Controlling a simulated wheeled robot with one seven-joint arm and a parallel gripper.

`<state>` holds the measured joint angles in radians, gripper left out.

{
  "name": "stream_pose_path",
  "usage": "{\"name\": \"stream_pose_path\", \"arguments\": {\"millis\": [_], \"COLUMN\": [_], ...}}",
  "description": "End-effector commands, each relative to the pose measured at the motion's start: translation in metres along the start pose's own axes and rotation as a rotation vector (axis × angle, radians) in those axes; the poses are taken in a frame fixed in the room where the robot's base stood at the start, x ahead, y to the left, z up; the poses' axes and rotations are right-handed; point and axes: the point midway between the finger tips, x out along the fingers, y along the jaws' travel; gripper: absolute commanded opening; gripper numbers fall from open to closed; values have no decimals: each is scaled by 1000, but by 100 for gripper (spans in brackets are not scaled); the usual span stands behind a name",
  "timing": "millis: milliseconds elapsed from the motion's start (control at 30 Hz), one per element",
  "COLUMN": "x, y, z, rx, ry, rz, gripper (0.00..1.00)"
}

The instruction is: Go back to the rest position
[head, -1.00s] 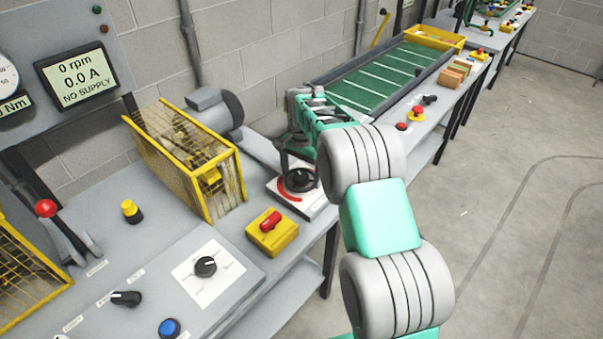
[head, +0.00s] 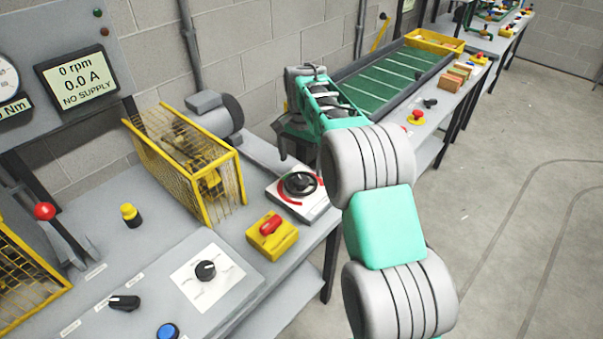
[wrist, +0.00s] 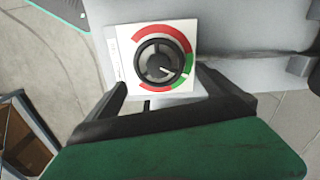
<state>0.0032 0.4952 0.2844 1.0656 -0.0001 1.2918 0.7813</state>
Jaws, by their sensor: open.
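My gripper (head: 280,140) is raised above the back edge of the bench in the head view, its dark fingers pointing down. In the wrist view my gripper (wrist: 180,98) is open and empty, its two dark fingers spread. Between and beyond them lies a round black handwheel (wrist: 162,63) on a white plate with a red and green arc. In the head view the handwheel (head: 299,184) sits on its plate at the bench's right end, below and apart from my gripper. Its pointer lies toward the green part of the arc in the wrist view.
A yellow box with a red switch (head: 271,228) stands in front of the wheel. A yellow mesh guard (head: 190,165) and a grey motor (head: 215,115) are to the left. A green conveyor (head: 395,80) lies behind. Open floor (head: 520,230) is at right.

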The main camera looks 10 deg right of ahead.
Motion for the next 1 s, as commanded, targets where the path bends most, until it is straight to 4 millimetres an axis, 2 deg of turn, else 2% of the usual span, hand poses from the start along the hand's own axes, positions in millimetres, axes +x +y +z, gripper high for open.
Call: {"name": "stream_pose_path", "arguments": {"millis": [167,500,633,733,833,900,1000], "x": [-15,-15,-32,-56,-75,-79,-73], "y": [0,0,10,34,70,97,137], "z": [0,1,12,38,75,104,145], "rx": [0,-1,-52,-159,-303,-406,-548], "ry": [-1,-1,15,47,92,127,177], "rz": [1,1,-14,-40,-68,-84,-101], "gripper": [100,100,100,100,100,100,100]}}
